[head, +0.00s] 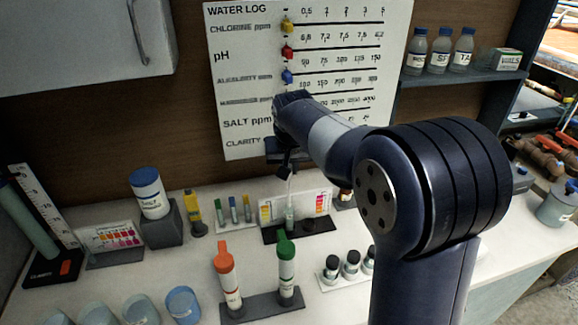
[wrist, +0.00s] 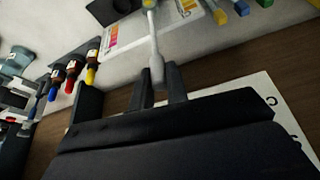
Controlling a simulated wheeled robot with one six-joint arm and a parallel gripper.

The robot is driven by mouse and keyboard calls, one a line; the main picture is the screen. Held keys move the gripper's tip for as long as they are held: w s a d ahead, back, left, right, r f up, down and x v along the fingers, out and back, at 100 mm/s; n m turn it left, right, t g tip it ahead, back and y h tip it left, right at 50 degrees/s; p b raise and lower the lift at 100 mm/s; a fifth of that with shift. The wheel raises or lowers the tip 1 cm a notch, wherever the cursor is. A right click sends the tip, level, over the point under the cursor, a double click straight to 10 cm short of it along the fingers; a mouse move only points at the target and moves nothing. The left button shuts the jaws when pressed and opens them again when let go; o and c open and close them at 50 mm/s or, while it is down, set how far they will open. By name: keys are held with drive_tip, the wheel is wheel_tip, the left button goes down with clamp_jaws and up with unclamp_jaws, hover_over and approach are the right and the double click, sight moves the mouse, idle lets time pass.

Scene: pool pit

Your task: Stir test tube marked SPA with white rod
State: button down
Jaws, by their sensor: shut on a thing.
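My gripper (head: 285,167) is above the back of the counter, in front of the water log board, shut on a white rod (head: 290,187). The wrist view shows the rod (wrist: 155,45) between both fingers (wrist: 158,82). The rod points down, slightly tilted, and its lower end reaches a small pale-green test tube (head: 290,216) standing in a black holder (head: 270,237). The rod's tip looks to be in the tube's mouth, but how deep I cannot tell. No SPA mark is readable on this tube.
A colour chart (head: 319,203) stands behind the holder. Orange-capped (head: 227,278) and green-capped (head: 286,272) tubes stand in front, with small dark-capped bottles (head: 351,265) to the right. A blue-lidded jar (head: 149,193) and yellow bottle (head: 193,210) are left. The water log board (head: 240,135) rises close behind.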

drive_tip(key=shift+f, duration=0.1)
drive_tip(key=shift+f+b, duration=0.8)
drive_tip(key=shift+f, duration=0.25)
